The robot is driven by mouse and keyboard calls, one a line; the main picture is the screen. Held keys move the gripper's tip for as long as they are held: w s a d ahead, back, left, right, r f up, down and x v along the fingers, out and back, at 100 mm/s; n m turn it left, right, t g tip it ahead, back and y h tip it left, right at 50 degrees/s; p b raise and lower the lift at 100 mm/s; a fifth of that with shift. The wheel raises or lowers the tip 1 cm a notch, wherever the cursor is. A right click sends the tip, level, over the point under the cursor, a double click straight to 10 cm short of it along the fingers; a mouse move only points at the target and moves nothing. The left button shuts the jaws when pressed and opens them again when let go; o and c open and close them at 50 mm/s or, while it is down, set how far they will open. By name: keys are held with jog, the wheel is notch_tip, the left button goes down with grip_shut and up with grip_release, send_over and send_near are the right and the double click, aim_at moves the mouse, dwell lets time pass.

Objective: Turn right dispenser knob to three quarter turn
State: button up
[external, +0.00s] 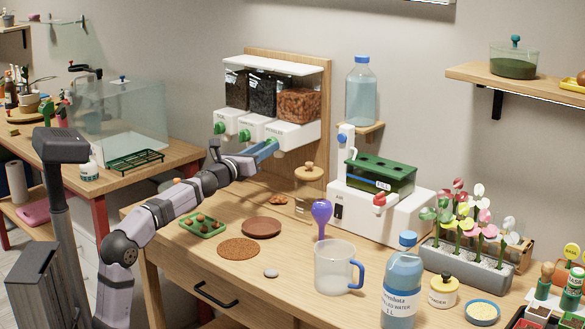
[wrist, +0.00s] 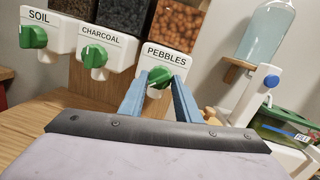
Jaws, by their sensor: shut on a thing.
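The dispenser (external: 255,62) hangs on a wooden back panel, with soil, charcoal and pebbles compartments side by side. The right dispenser knob (wrist: 160,77) is green, under the PEBBLES label in the wrist view. My gripper (wrist: 158,84) has its two blue fingers on either side of this knob, shut on it. In the external view my gripper (external: 267,149) reaches the front of the pebbles spout, and its fingers hide most of the knob. The knob's exact turn angle is hard to read. The soil knob (wrist: 33,37) and charcoal knob (wrist: 94,56) are free to the left.
A water bottle (external: 361,92) stands on a small shelf right of the dispenser. A white machine (external: 400,216) with a green-lidded tank stands on the table. Below my arm are a green tray (external: 203,226) and a brown saucer (external: 261,228). A clear jug (external: 333,270) stands near the front.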

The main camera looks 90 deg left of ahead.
jog(key=shift+s+a+m+t+h+b, duration=0.15)
jog(key=shift+m+t+b, duration=0.35)
jog(key=shift+m, duration=1.55)
jog(key=shift+w+d+m+t+h+b, duration=0.15)
jog(key=shift+m+b, duration=0.5)
jog(key=shift+m, duration=1.4)
jog(key=shift+s+a, duration=0.1)
jog(key=o, duration=1)
jog(key=shift+f, duration=0.1)
jog(key=shift+b+v, duration=1.2)
jog(key=shift+v, duration=2.45)
jog(key=shift+o, duration=0.3)
